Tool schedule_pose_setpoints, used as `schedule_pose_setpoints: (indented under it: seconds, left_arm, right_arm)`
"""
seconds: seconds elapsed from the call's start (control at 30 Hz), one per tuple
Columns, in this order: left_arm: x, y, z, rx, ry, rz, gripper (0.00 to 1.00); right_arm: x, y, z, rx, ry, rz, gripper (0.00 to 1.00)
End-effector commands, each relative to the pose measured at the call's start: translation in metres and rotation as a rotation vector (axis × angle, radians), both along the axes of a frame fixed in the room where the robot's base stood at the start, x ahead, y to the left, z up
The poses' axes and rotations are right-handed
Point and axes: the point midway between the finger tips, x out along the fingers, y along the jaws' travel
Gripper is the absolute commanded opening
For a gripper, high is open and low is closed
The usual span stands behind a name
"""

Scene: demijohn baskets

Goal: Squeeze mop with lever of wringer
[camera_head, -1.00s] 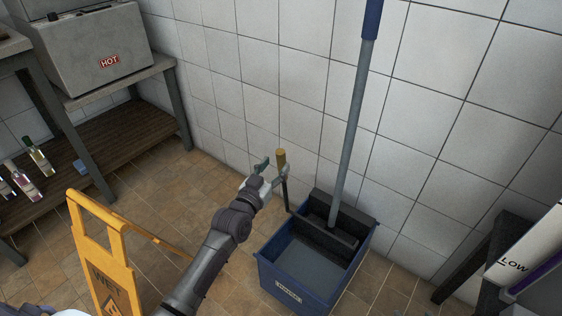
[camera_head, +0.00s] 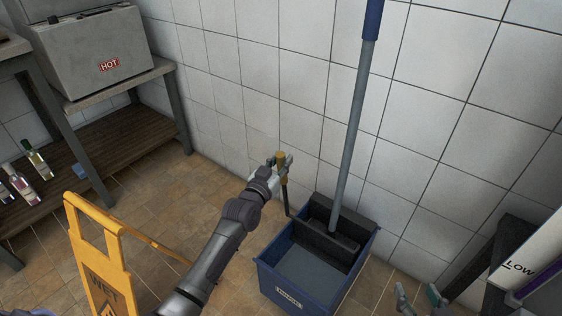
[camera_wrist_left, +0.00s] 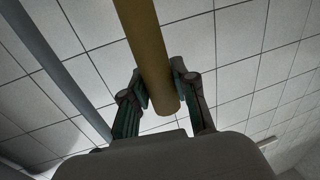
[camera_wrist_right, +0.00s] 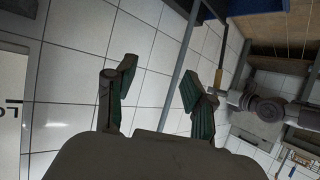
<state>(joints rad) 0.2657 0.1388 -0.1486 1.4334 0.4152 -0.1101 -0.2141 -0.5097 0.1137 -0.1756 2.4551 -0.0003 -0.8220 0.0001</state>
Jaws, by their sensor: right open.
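The blue bucket (camera_head: 268,283) stands on the floor by the wall. Its dark wringer (camera_head: 322,209) sits at its back side, and the mop (camera_head: 352,120) stands in it with its pole tilted slightly. The mop head is hidden in the wringer. The wringer lever (camera_head: 285,198) rises at the bucket's left, with a tan handle (camera_wrist_left: 152,48) on top. My left gripper (camera_head: 281,164) has its fingers on both sides of that handle, pads against it. My right gripper (camera_head: 422,294) is open and empty, right of the bucket; its spread fingers show in the right wrist view (camera_wrist_right: 158,85).
A yellow wet-floor sign (camera_head: 92,232) stands left of my left arm. A bench with a grey box marked HOT (camera_head: 95,52) and bottles (camera_head: 38,163) is at the left. A dark stand (camera_head: 490,245) and a LOW panel (camera_head: 530,262) are at the right. The tiled wall is close behind.

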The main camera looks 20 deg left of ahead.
Motion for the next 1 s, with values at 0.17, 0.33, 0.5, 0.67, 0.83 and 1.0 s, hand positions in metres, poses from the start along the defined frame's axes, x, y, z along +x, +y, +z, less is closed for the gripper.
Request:
schedule_pose_setpoints:
  seconds: [0.17,0.33,0.5,0.67,0.83,1.0]
  left_arm:
    - [0.0,0.0,0.0,0.0,0.0,0.0,0.0]
    - [0.0,0.0,0.0,0.0,0.001,0.0,0.0]
    - [0.005,-0.001,0.002,0.006,0.017,0.001,0.0]
    - [0.015,-0.005,0.004,0.018,0.05,0.001,0.0]
    - [0.027,-0.009,0.006,0.034,0.093,0.001,0.0]
    - [0.054,-0.019,0.009,0.066,0.183,0.001,0.0]
  right_arm:
    - [0.0,0.0,0.0,0.0,0.001,0.0,0.54]
    - [0.0,0.0,0.0,0.0,0.002,0.0,0.54]
    - [-0.012,-0.006,-0.012,-0.024,0.102,-0.009,0.54]
    - [-0.043,-0.018,-0.037,-0.072,0.313,-0.024,0.54]
    - [-0.084,-0.032,-0.057,-0.121,0.545,-0.041,0.54]
    - [-0.127,-0.045,-0.058,-0.164,0.756,-0.057,0.54]
